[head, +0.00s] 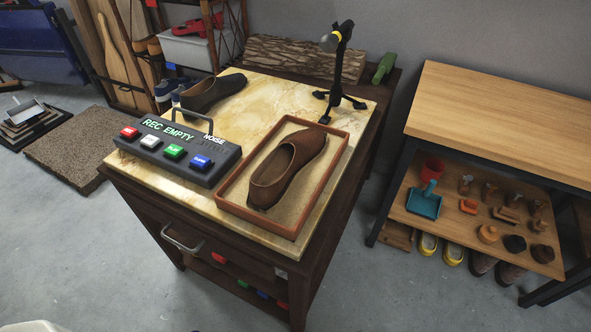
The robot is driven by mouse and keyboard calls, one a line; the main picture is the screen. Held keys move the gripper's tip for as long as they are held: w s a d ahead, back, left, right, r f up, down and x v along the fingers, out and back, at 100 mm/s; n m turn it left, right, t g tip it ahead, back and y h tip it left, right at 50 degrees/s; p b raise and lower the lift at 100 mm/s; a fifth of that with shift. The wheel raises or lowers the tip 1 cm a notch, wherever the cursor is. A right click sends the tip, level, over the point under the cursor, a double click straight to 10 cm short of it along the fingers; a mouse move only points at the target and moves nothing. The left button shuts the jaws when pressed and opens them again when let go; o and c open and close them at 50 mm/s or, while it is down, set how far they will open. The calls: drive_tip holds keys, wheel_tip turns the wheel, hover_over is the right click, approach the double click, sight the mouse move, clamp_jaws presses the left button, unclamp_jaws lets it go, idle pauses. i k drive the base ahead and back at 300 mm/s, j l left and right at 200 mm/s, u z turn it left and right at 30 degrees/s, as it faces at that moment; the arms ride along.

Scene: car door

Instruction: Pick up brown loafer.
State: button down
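The brown loafer (287,169) lies in a shallow tray with an orange-brown rim (229,210) and a sandy floor. The tray is on the right front part of the marble-topped table (215,119). The loafer sits upright on its sole, its opening facing up, with one end toward the front of the tray and the other toward the back right. My gripper is not in view.
A grey box with coloured buttons (179,151) stands left of the tray. A dark shoe (213,93) lies behind it. A black stand with a lamp (338,70) rises behind the tray. A wooden shelf unit (500,105) stands right. Grey floor (390,285) is clear in front.

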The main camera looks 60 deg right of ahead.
sight(270, 182)
drive_tip(key=k+l+u, duration=0.45)
drive_tip(key=k, duration=0.35)
drive_tip(key=k+u, duration=0.4)
drive_tip(key=k, duration=0.4)
